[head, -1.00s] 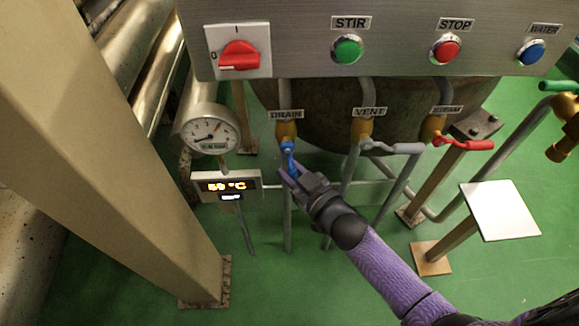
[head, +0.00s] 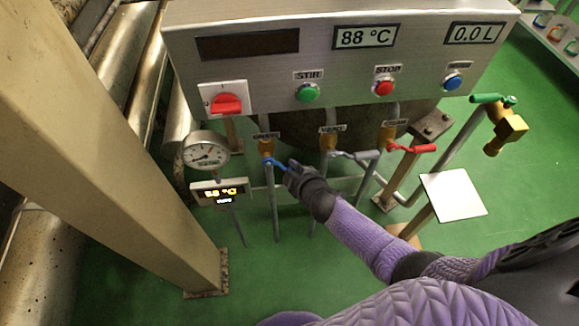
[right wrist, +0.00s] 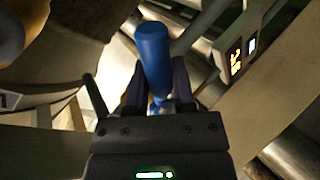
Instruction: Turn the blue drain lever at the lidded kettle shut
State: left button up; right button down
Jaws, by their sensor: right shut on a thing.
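The blue drain lever (head: 276,162) sits on a brass valve (head: 266,147) under the DRAIN label at the kettle's front. Its handle points right and slightly down, across its pipe. My right gripper (head: 289,167) is shut on the outer part of this handle. In the right wrist view the blue lever (right wrist: 152,50) stands between the two dark fingers of the gripper (right wrist: 157,88). The kettle (head: 300,125) shows only as a brown curved wall below the control panel; its lid is not visible. My left gripper is not in view.
Right of the drain are a grey vent lever (head: 358,154) and a red lever (head: 416,148). A gauge (head: 206,151) and a small display (head: 220,191) stand left. The control panel (head: 340,75) overhangs the valves. A beige post (head: 110,140) rises at left.

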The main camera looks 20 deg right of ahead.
jog(key=shift+d+r+n+g+h+p, duration=0.25)
jog(key=shift+r+n+g+h+p, duration=0.05)
jog(key=shift+r+n+h+p, duration=0.45)
jog(key=shift+s+d+r+n+h+p, duration=0.1)
jog(key=shift+r+n+h+p, duration=0.35)
jog(key=shift+h+p, duration=0.1)
jog(key=shift+r+n+g+h, duration=0.2)
jog(key=shift+n+g+h, duration=0.1)
jog(key=shift+r, duration=0.1)
jog(key=shift+c, duration=2.4)
grip_release()
